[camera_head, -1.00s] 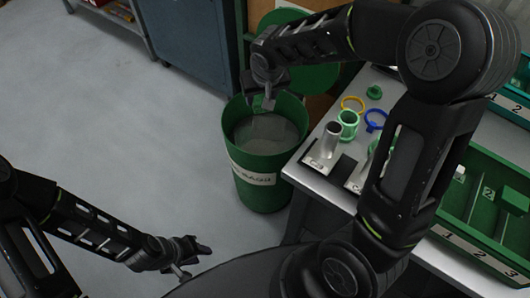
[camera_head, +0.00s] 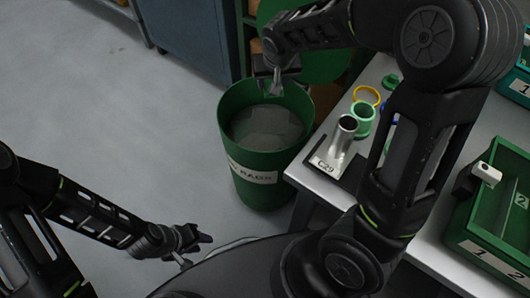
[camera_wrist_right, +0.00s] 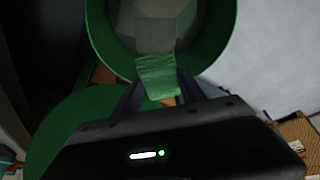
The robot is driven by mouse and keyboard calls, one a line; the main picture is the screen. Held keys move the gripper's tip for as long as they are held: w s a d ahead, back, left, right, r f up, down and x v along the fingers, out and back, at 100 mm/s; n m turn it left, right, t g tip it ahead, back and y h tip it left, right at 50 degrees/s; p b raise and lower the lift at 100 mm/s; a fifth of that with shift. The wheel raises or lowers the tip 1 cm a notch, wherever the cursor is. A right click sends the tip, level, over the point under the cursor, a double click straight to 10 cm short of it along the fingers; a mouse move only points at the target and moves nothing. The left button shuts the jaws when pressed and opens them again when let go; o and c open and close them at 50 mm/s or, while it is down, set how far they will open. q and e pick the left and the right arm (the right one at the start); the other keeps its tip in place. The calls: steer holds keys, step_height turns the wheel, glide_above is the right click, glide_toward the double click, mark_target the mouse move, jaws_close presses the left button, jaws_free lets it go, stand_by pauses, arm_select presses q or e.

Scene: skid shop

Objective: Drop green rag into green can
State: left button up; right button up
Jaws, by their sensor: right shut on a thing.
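The green can (camera_head: 262,192) stands open on the floor beside the bench, with a white label on its front and grey contents inside. Its green rim also shows in the right wrist view (camera_wrist_right: 100,40). My right gripper (camera_head: 274,86) is above the can's far rim. It is shut on the green rag (camera_wrist_right: 157,76), which hangs from the fingers and overlaps the can's rim and opening in the wrist view.
A white-topped bench (camera_head: 325,190) stands right of the can, with a metal tube (camera_head: 343,135), a green ring (camera_head: 363,117), a yellow ring (camera_head: 367,95) and a green bin (camera_head: 490,225). A blue cabinet (camera_head: 188,38) stands behind. Floor at the left is clear.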

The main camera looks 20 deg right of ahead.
step_height(320, 180, down, 5)
steer(key=b, duration=0.2)
steer(key=shift+r+b, duration=0.1)
steer(key=shift+b, duration=0.25)
steer(key=o, duration=1.5)
steer(key=shift+o, duration=0.2)
steer(key=shift+r, duration=0.1)
steer(key=p+v, duration=0.1)
steer(key=v, duration=0.6)
steer(key=shift+r+p, duration=0.3)
steer(key=shift+s, duration=0.15)
